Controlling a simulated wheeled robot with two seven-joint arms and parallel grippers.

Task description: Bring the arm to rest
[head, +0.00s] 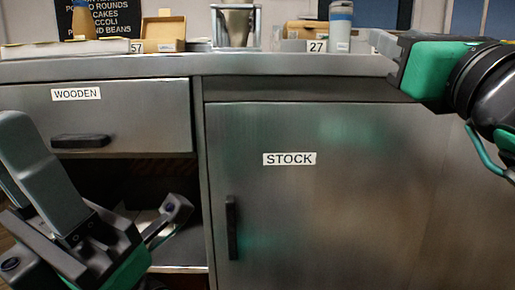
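My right gripper (396,62) is at the upper right, in front of the counter's front edge, with its green housing and dark arm coming in from the right. Its fingers are seen nearly end-on, so their gap does not show. I see nothing held in it. My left gripper (98,165) is at the lower left, in front of the cabinet's open lower bay. Its two grey fingers stand apart, with nothing visible between them. Part of the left gripper is cut off by the picture's edge.
The steel counter (270,65) runs across the view. Below are a drawer labelled WOODEN (150,115) and a shut door labelled STOCK (320,200), each with a black handle.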

